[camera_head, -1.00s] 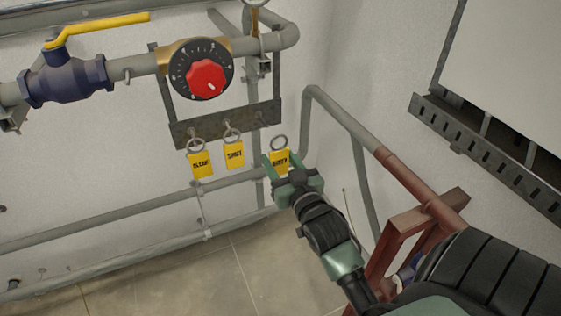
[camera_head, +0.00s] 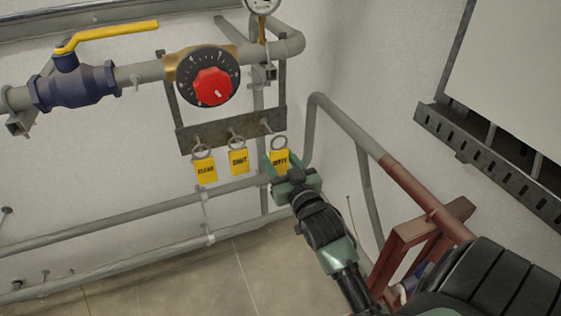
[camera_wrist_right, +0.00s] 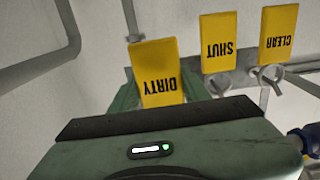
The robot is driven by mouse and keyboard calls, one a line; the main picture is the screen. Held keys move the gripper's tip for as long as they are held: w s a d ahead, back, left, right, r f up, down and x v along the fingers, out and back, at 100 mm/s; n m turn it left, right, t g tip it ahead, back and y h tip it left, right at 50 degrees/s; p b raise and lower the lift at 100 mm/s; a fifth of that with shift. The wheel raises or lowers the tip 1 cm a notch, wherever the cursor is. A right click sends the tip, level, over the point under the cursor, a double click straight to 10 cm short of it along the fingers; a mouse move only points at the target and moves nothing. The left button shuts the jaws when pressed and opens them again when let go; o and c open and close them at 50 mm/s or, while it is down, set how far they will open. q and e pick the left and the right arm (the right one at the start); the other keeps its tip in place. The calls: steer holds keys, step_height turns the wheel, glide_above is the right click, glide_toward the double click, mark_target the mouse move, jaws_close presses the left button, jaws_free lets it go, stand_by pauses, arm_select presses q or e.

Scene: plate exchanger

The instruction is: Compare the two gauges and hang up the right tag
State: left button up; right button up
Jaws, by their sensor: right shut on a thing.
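My right gripper (camera_head: 279,168) is shut on the yellow DIRTY tag (camera_head: 283,156), below and right of the rack's right peg (camera_head: 266,125). The tag's ring (camera_head: 280,143) stands above the fingers, apart from that peg. The DIRTY tag (camera_wrist_right: 157,72) also shows upside down in the right wrist view. The yellow CLEAR tag (camera_head: 206,171) and SHUT tag (camera_head: 239,162) hang by rings on the left and middle pegs. One gauge (camera_head: 262,5) is cut off by the top edge, its reading unclear. A second gauge is not seen. My left gripper is not in view.
The peg rack (camera_head: 228,131) hangs under a black dial with a red knob (camera_head: 212,87). A blue valve with a yellow lever (camera_head: 75,86) is at left. A grey and red-brown pipe (camera_head: 350,129) runs right of my gripper. A grey cabinet (camera_head: 515,75) is upper right.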

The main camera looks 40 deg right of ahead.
mark_target(279, 158)
steer(key=shift+x, duration=2.95)
steer(key=shift+p+v, duration=0.55)
steer(key=shift+v, duration=0.8)
steer(key=shift+r+p+v, duration=0.1)
steer(key=shift+p+v, duration=0.45)
steer(key=shift+v, duration=0.8)
steer(key=shift+r+p+v, duration=0.15)
steer(key=shift+p+v, duration=0.35)
steer(key=shift+v, duration=0.9)
